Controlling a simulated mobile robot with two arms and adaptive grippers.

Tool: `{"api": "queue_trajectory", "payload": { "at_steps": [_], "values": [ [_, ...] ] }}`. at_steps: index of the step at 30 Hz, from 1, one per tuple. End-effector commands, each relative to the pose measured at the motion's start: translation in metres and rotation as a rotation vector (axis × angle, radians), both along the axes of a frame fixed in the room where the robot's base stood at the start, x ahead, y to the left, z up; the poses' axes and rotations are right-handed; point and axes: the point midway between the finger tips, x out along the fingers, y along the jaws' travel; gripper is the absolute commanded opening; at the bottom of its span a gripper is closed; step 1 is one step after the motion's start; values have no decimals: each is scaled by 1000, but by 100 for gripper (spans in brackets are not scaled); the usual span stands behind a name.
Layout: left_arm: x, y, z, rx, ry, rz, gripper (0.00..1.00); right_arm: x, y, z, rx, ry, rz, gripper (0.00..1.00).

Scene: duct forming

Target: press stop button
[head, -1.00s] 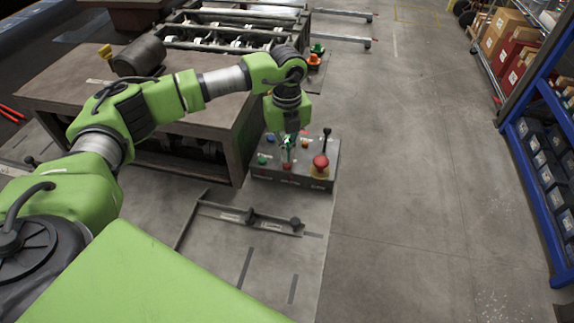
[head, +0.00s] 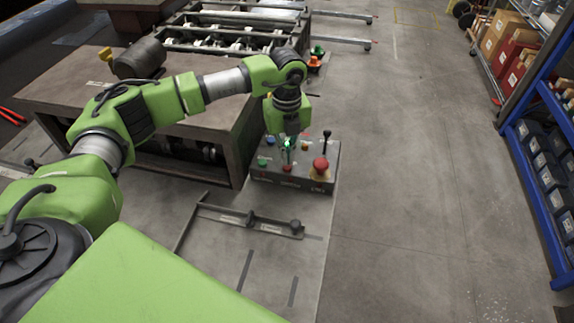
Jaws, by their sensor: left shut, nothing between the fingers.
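A grey control box (head: 262,176) stands on the floor beside the workbench. On its top are a large red mushroom button (head: 320,164) on a yellow base, a small red button (head: 287,168) near the front edge, a green button (head: 262,163), and blue and orange buttons. Which one is the stop button I cannot read. My left gripper (head: 287,153) points down over the middle of the box, shut and empty, with a green glow at its fingers. Its tips are just behind the small red button; whether they touch the panel I cannot tell. My right gripper is not in view.
A black-knobbed lever (head: 327,140) rises at the box's back right. The workbench (head: 190,143) is left of the box. A low metal bar frame (head: 249,217) lies in front. A blue shelf rack (head: 535,190) stands far right; the floor between is clear.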

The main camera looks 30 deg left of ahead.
Motion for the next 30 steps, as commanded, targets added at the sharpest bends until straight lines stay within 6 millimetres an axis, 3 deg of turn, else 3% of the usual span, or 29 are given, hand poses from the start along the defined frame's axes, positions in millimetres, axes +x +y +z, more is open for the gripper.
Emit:
{"api": "queue_trajectory", "payload": {
  "at_steps": [30],
  "values": [
    [0, 0, -15, 0, 0, 0, 0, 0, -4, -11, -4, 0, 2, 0]
  ]
}}
